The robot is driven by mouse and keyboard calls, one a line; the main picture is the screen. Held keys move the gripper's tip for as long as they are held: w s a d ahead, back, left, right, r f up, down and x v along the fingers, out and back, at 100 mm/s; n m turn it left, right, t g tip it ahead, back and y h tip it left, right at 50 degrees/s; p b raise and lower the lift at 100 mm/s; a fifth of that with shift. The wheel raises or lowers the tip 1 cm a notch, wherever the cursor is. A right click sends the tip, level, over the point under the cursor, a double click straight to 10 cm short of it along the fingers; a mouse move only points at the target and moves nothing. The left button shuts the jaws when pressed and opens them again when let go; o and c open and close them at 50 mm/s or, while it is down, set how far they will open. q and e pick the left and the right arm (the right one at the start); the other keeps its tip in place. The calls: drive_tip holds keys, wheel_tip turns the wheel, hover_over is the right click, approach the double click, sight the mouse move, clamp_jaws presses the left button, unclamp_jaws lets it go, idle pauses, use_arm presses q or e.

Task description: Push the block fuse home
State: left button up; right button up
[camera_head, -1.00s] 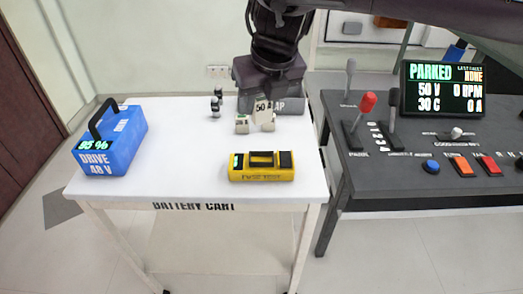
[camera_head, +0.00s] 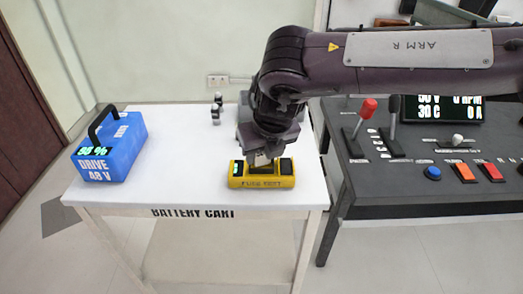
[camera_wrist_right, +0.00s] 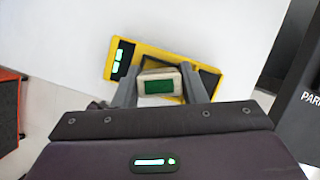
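My right gripper (camera_head: 260,163) is low over the middle of the yellow fuse tester (camera_head: 262,183) on the battery cart. In the right wrist view its fingers (camera_wrist_right: 160,92) are shut on a cream block fuse (camera_wrist_right: 144,73) with a dark green face. The yellow tester (camera_wrist_right: 150,51) lies beyond and beneath the fuse, with a lit green display at its left end. The tester's middle is hidden behind the fuse and fingers. I cannot tell whether the fuse is seated in it or just above it. My left gripper is out of view.
The white battery cart (camera_head: 150,195) has clear room left of the tester. A blue drive battery (camera_head: 112,150) stands at its left side, and small dark posts (camera_head: 216,108) stand at the back. A dark console (camera_head: 400,195) with levers and buttons is at the right.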

drive_tip(key=o, duration=0.4)
drive_tip(key=shift+f, duration=0.25)
drive_tip(key=shift+c, duration=0.2)
drive_tip(key=shift+r, duration=0.45)
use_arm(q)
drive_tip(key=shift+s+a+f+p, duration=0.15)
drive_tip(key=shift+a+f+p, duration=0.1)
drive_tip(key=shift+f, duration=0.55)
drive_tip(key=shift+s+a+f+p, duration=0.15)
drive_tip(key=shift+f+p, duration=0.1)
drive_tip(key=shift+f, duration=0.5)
use_arm(e)
drive_tip(key=v, duration=1.1)
drive_tip(key=shift+r, duration=0.3)
